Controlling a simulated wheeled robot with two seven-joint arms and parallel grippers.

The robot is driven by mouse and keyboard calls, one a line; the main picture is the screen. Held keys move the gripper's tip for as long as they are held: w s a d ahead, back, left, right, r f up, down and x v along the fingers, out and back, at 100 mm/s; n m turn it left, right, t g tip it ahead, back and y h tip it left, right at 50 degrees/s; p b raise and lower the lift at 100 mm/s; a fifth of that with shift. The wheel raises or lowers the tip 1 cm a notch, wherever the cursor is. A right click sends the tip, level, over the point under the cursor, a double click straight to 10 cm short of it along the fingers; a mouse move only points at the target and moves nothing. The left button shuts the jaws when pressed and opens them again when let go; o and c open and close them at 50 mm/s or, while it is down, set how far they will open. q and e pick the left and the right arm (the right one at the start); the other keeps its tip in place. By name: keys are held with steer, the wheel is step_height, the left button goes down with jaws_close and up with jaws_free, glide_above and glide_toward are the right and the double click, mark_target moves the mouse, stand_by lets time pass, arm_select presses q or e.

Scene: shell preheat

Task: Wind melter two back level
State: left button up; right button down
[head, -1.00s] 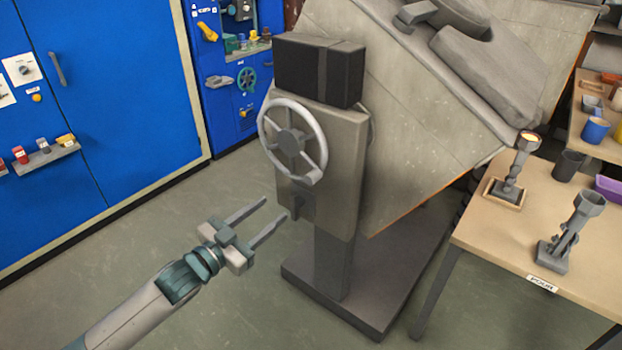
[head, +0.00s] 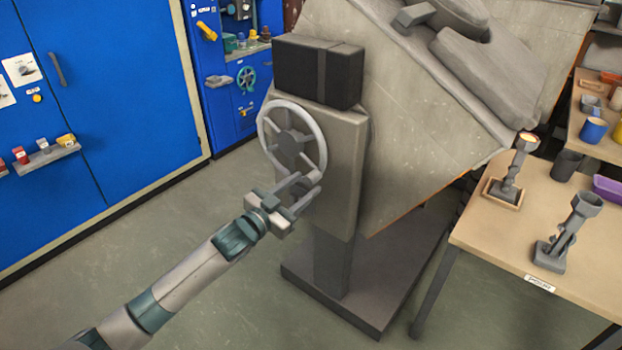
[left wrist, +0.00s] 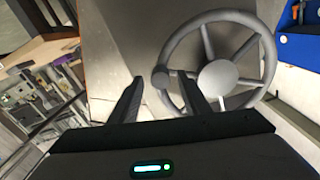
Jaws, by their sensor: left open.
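The melter (head: 440,120) is a big grey body, steeply tilted on a dark pedestal; no number on it can be read. Its handwheel (head: 322,140), with a pale rim and dark hub, faces left on the grey gearbox. The wheel also shows in the left wrist view (left wrist: 220,78). My left gripper (head: 311,182) is open at the wheel's lower edge. In the left wrist view a round dark knob (left wrist: 160,77) on the rim appears between the fingertips; I cannot tell whether they touch it. My right gripper is out of view.
A wooden table (head: 495,240) with grey ladle-like stands (head: 570,232) is at the right. Blue cabinets (head: 120,90) stand at the left, with a green handwheel (head: 246,79) farther back. The pedestal's base (head: 345,312) lies below; the floor at left is clear.

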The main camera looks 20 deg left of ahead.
mark_target(308, 182)
arm_select(q)
steer(key=x, duration=0.2)
steer(key=shift+w, duration=0.25)
steer(key=shift+w+d, duration=0.2)
steer(key=shift+w, duration=0.15)
steer(key=shift+w+d, duration=0.1)
steer(key=shift+w, duration=0.2)
jaws_close()
steer(key=shift+d, duration=0.1)
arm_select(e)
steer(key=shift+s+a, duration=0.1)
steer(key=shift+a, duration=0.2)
